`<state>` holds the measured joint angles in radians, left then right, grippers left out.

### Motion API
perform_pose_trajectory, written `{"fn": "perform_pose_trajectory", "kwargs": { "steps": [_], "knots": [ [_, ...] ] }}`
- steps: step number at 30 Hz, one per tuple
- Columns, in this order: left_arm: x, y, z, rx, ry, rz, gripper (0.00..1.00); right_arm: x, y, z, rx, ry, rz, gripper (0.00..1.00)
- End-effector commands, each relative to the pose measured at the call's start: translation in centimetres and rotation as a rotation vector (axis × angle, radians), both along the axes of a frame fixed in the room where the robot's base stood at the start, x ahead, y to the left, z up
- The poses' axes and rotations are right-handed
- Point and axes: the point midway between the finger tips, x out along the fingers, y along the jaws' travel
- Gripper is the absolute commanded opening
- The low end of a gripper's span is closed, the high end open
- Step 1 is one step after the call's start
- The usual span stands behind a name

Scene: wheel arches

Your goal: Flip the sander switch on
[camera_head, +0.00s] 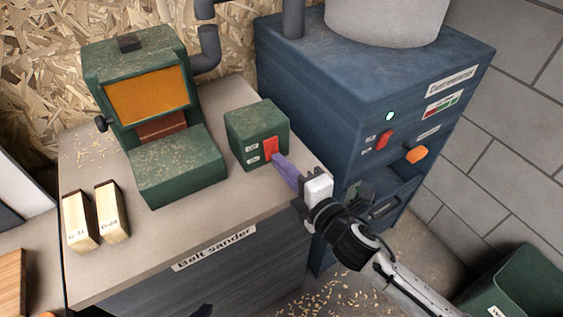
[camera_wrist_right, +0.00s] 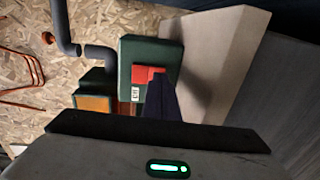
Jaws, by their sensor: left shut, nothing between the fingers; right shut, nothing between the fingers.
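A small green switch box (camera_head: 256,135) stands on the belt sander bench, with a red switch (camera_head: 271,147) and two small labels on its front. The box (camera_wrist_right: 150,52) and red switch (camera_wrist_right: 148,75) also show in the right wrist view. My right gripper (camera_head: 279,163) is shut and empty. Its purple fingertips are at the lower part of the red switch and seem to touch it, covering some of it. The switch's exact tilt is hard to tell. The dark tip of my left gripper (camera_head: 203,311) just shows at the bottom edge, apart from the box.
The green belt sander (camera_head: 180,165) stands left of the box. Two wooden blocks (camera_head: 95,217) stand on the bench's front left. A blue cabinet (camera_head: 335,95) with a lit green lamp (camera_head: 389,116), another red switch (camera_head: 384,139) and an orange knob (camera_head: 417,154) stands at right.

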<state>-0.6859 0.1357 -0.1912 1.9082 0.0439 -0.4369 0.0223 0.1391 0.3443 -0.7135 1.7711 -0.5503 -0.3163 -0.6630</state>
Motion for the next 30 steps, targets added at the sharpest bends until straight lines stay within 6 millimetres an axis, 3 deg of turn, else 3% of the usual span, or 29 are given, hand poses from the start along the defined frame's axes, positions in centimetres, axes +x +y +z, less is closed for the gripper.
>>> {"fn": "perform_pose_trajectory", "kwargs": {
  "steps": [13, 18, 20, 30],
  "knots": [
    [0.0, 0.0, -0.1, 0.0, -0.001, 0.0, 0.0, 0.4, 0.2, -0.2, 0.002, -0.001, 0.0, 0.0],
    [0.1, -0.1, -2.2, 0.0, -0.004, -0.002, 0.0, 0.7, 0.4, -1.0, 0.021, -0.034, 0.0, 0.0],
    [0.0, -0.1, -1.7, 0.002, 0.001, -0.003, 0.0, 0.8, 0.4, -0.3, 0.022, -0.038, 0.0, 0.0],
    [0.1, -0.1, -1.4, -0.001, -0.004, -0.001, 0.0, 0.2, 0.2, -0.4, 0.021, -0.035, 0.005, 0.0]
  ]
}}
